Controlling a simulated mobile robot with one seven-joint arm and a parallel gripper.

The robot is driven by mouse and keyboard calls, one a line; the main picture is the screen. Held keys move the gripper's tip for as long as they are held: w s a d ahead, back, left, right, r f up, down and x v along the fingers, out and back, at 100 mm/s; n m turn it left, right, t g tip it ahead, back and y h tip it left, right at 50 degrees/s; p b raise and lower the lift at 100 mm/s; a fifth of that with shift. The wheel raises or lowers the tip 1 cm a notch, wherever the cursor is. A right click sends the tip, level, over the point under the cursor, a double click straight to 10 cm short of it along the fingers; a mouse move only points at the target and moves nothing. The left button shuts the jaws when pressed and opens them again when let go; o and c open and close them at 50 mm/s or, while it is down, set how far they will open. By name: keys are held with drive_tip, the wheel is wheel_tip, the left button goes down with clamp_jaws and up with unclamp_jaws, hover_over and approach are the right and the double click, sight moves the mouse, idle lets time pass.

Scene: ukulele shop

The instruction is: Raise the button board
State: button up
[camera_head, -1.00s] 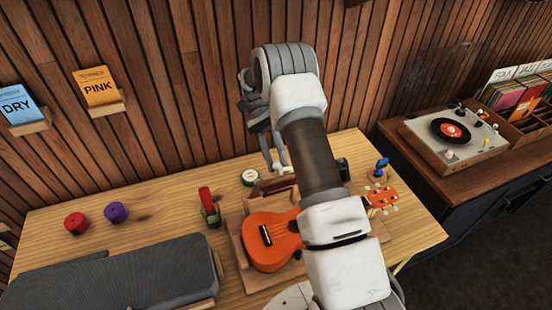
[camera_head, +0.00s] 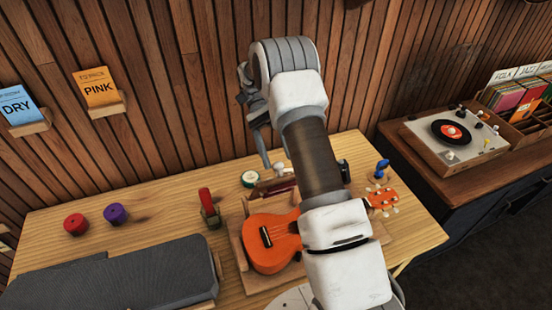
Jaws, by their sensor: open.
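My gripper (camera_head: 266,152) is open above the back of the wooden workbench, with its fingers pointing down and partly hidden by my arm. No fingertip visibly touches anything. Below it, behind the ukulele, lies a small dark red-brown piece (camera_head: 276,182), partly covered by my arm. I cannot tell whether this piece is the button board; no board with clear buttons shows. An orange ukulele (camera_head: 268,250) lies in a wooden cradle (camera_head: 238,255), with its neck hidden behind my arm and its headstock (camera_head: 381,199) showing at the right.
A slatted wall stands close behind.

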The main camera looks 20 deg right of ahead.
drive_tip(key=s+d+r+b, duration=0.1)
drive_tip(key=s+d+r, duration=0.6)
drive_tip(key=d+r, duration=0.1)
drive_tip(key=shift+d+r+b, duration=0.35)
drive_tip(key=shift+d, duration=0.35)
